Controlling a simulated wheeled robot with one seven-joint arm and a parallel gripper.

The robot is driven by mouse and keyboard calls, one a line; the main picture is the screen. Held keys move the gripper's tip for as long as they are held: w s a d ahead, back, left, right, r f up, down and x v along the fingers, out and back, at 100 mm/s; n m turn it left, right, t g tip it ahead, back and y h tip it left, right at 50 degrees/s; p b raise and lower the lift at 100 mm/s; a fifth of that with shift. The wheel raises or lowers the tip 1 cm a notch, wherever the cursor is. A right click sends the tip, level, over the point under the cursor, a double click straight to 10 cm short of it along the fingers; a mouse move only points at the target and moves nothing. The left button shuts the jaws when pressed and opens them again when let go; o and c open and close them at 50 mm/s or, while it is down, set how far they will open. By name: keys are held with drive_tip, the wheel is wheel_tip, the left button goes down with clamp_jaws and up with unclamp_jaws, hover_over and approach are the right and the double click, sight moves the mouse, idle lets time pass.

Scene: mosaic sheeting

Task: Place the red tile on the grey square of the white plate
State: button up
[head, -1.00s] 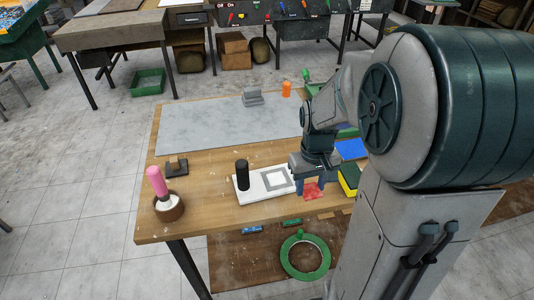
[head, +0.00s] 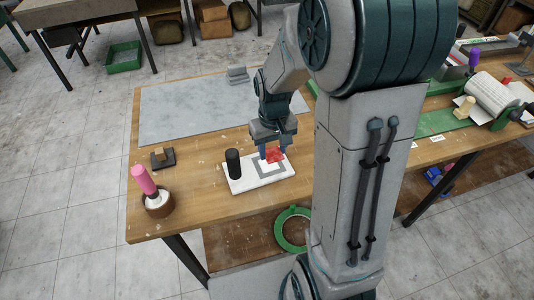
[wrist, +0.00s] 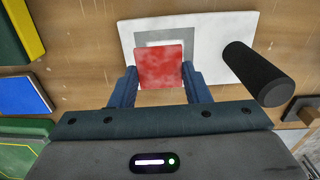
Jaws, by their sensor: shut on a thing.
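The red tile (head: 275,155) is between the two blue fingers of my gripper (head: 273,153), which is shut on it. In the wrist view the red tile (wrist: 158,66) covers much of the grey square (wrist: 143,40). The tile's near edge extends past the white plate's edge there. The white plate (head: 242,186) lies on the wooden table, with the grey square (head: 262,174) on its right part. In the head view the tile appears over the square's far part. I cannot tell whether the tile touches the plate.
A black cylinder (head: 233,162) stands upright at the plate's left end, close to my gripper. A pink-handled tool (head: 144,181) stands in a brown bowl (head: 158,205) farther left. A grey sheet (head: 195,112) covers the table's back. Blue (wrist: 22,96) and yellow-edged blocks lie left in the wrist view.

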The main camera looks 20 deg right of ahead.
sight(268, 152)
drive_tip(key=shift+w+a+f, duration=0.45)
drive_tip(key=shift+w+f, duration=0.2)
drive_tip(key=shift+w, duration=0.1)
wheel_tip(268, 152, down, 4)
drive_tip(key=shift+r+p, duration=0.2)
drive_tip(key=shift+p, duration=0.25)
drive_tip(key=shift+f, duration=0.1)
drive_tip(key=shift+f, duration=0.1)
